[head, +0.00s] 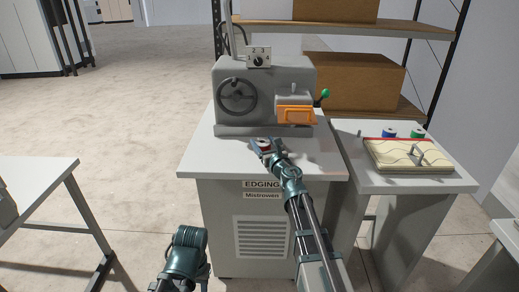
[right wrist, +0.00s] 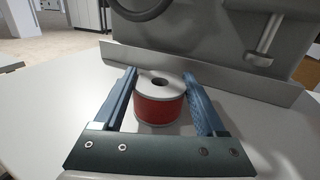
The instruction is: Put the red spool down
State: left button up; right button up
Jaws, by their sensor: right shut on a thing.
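The red spool (right wrist: 159,103) has white ends and a dark centre hole. In the right wrist view it is upright between the two blue fingers of my right gripper (right wrist: 160,100), which is shut on it. In the head view the spool (head: 264,145) is small and partly covered by my right gripper (head: 264,148), over the white top of the edging cabinet (head: 205,155), in front of the grey machine. I cannot tell whether its base touches the top. Part of my left arm shows at the bottom of the head view; its fingers are not visible.
The grey machine (head: 264,85) with an orange block (head: 295,115) and green-knobbed lever stands behind the spool. The cabinet top's left part is clear.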

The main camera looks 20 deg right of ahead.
jog(key=shift+d, duration=0.1)
jog(key=shift+f, duration=0.15)
jog(key=o, duration=1.3)
jog(key=shift+r, duration=0.3)
jog(key=s, duration=0.8)
jog(key=s+d, duration=0.1)
jog(key=s, duration=0.3)
jog(key=shift+d+f, duration=0.1)
